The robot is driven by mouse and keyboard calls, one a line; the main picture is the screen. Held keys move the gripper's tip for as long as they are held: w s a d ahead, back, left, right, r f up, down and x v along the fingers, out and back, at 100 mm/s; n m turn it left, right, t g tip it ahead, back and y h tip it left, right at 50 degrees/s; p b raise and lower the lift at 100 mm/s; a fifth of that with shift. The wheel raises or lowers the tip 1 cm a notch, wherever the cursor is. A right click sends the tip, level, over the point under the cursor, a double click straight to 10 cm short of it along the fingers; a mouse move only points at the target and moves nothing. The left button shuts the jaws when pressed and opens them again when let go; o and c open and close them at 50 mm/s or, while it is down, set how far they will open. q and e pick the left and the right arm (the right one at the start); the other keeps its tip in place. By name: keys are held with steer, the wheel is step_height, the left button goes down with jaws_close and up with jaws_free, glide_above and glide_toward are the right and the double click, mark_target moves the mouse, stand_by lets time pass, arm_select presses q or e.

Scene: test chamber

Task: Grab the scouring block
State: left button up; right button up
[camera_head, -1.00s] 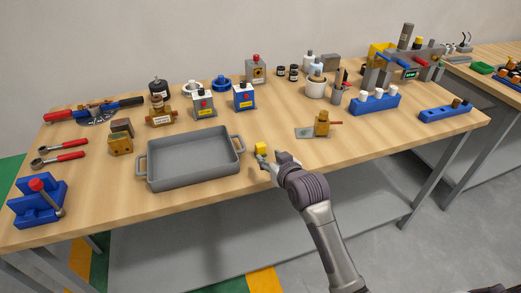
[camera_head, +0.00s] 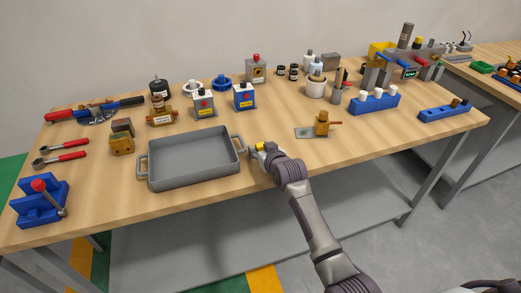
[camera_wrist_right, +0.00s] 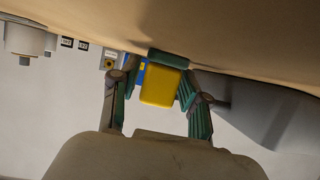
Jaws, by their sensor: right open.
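The scouring block (camera_head: 259,146) is a small yellow block on the wooden table, just right of the grey tray. My right gripper (camera_head: 262,149) is at it and partly covers it. In the right wrist view the block (camera_wrist_right: 160,87) shows a yellow body with a dark green strip along its table side. It sits between the two spread fingers of my right gripper (camera_wrist_right: 158,78), which is open. One finger is close beside the block; I cannot tell whether it touches. My left gripper is not in view.
The grey tray (camera_head: 190,182) with side handles lies left of the block. Several blue boxes, jars and tools stand farther back. The table between the block and the plate is clear.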

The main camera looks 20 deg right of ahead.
steer(key=c, duration=0.7)
